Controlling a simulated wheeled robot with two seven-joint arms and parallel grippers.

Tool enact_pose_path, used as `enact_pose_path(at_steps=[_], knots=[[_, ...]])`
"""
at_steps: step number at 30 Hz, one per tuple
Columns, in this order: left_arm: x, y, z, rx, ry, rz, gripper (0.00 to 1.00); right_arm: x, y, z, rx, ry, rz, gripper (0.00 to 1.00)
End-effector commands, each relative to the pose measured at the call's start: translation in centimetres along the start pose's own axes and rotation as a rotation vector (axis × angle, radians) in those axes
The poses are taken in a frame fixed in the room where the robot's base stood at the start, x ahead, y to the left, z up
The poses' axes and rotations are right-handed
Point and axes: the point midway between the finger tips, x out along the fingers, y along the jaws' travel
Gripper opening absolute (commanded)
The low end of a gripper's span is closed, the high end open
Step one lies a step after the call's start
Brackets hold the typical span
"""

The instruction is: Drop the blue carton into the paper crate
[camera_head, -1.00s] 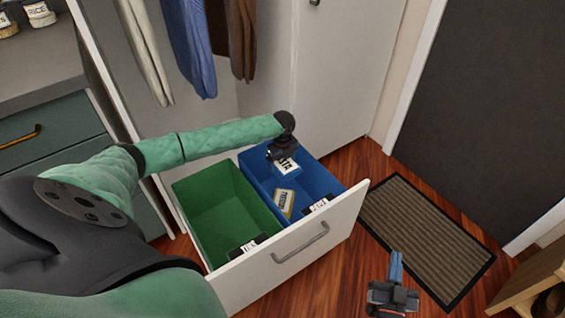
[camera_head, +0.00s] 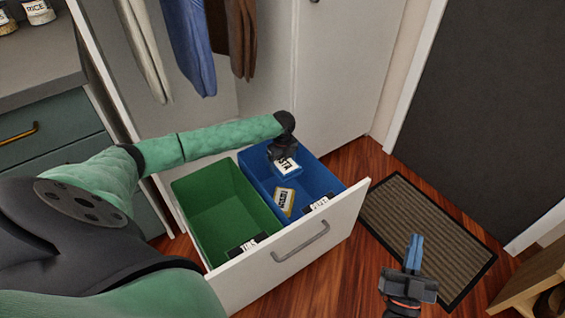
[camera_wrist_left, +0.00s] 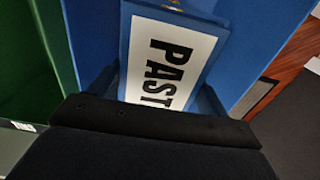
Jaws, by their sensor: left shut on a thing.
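The blue carton (camera_head: 287,168) has a white label, partly readable as "PAST" in the left wrist view (camera_wrist_left: 170,60). My left gripper (camera_head: 284,157) is shut on it, over the far part of the blue crate (camera_head: 325,180). I cannot tell whether the carton touches the crate's floor. The blue crate has a small tag on its front, too small to read. Beside it on the left is a green crate (camera_head: 215,205), empty, also tagged. My right gripper (camera_head: 414,252) is at the lower right, away from the crates; its jaw gap is unclear.
Both crates sit in a pulled-out white drawer (camera_head: 325,245) with a grey handle. A yellowish carton (camera_head: 284,200) lies in the blue crate. Clothes hang behind the drawer. A doormat (camera_head: 425,235) lies on the wooden floor to the right, and a wooden bench (camera_head: 535,280) stands at the lower right.

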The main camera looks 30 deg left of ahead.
Motion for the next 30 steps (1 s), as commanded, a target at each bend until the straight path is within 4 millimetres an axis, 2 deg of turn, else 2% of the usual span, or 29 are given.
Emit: enact_pose_path(at_steps=[13, 14, 16, 17, 25, 30], knots=[[0.0, 0.0, 0.0, 0.0, 0.0, 0.0, 0.54, 0.2, 0.0, -0.6, -0.001, 0.02, -0.001, 0.0], [0.0, 0.0, 0.0, 0.0, 0.0, 0.0, 0.83, 0.2, 0.0, -0.6, -0.001, 0.02, -0.001, 0.0], [0.0, 0.0, 0.0, 0.0, 0.0, 0.0, 0.96, 0.2, 0.0, -0.6, -0.001, 0.02, -0.001, 0.0], [0.0, 0.0, 0.0, 0.0, 0.0, 0.0, 1.0, 0.2, 0.0, -0.6, -0.001, 0.019, -0.001, 0.0], [-0.1, 0.0, 0.0, 0.0, 0.0, 0.0, 1.0, 0.2, 0.0, -0.5, -0.001, 0.015, -0.001, 0.0], [-1.1, 0.0, 0.0, 0.0, -0.001, -0.001, 1.0, 0.0, 0.1, 0.5, 0.002, -0.021, 0.002, 0.0]])
